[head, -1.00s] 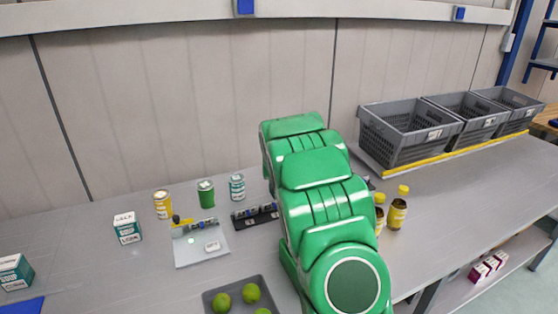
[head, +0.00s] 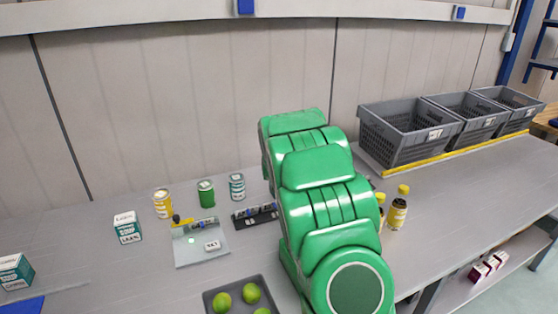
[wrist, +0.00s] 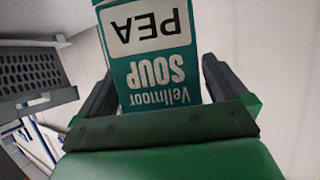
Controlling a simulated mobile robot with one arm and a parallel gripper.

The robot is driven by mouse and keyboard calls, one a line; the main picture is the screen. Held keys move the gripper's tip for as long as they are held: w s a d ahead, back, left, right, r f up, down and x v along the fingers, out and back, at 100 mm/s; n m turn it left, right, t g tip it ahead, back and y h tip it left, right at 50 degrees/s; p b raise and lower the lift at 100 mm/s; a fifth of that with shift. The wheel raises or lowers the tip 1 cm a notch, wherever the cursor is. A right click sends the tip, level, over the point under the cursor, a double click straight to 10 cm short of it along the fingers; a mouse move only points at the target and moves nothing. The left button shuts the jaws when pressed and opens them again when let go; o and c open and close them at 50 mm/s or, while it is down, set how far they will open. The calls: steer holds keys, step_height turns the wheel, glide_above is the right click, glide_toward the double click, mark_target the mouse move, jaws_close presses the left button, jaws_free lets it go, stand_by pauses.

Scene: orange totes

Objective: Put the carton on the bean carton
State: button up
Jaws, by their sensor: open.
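A teal and white soup carton marked PEA (wrist: 152,50) shows large in the wrist view, its lettering upside down. It stands between the two fingers of my open gripper (wrist: 158,62); I cannot tell whether either finger touches it. In the head view my green arm hides the gripper and this carton. Another teal and white soup carton (head: 127,228) stands upright on the bench at left, its small label hard to read. A similar soup carton (head: 15,272) stands at the far left edge. I cannot tell for sure which one is the bean carton.
Yellow (head: 163,204), green (head: 206,193) and teal-white (head: 237,187) cans stand behind a pale board (head: 190,258). A grey tray (head: 212,297) holds limes. Yellow-capped bottles (head: 397,212) stand right of my arm. Grey crates (head: 405,143) line the back right.

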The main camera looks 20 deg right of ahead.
steer(key=v, duration=1)
steer(key=shift+s+a+r, duration=0.1)
steer(key=shift+s+a, duration=0.05)
steer(key=shift+a, duration=0.05)
steer(key=s+a+r+n+g+y, duration=0.1)
steer(key=s+a+g, duration=0.1)
steer(key=s+a, duration=0.45)
steer(key=s+a+g+y, duration=0.2)
steer(key=s+a+g, duration=0.1)
steer(key=s, duration=0.6)
steer(key=s+a+r+n+g+y, duration=0.1)
steer(key=s+a+g, duration=0.1)
steer(key=s+a, duration=0.45)
steer(key=s+a+n+g, duration=0.1)
steer(key=s+a+g, duration=0.1)
steer(key=s, duration=1.4)
steer(key=s+a+r+n+g+y, duration=0.1)
steer(key=s+g, duration=0.4)
steer(key=s, duration=1.2)
steer(key=shift+a+r, duration=0.3)
steer(key=shift+a, duration=0.25)
steer(key=shift+s, duration=0.1)
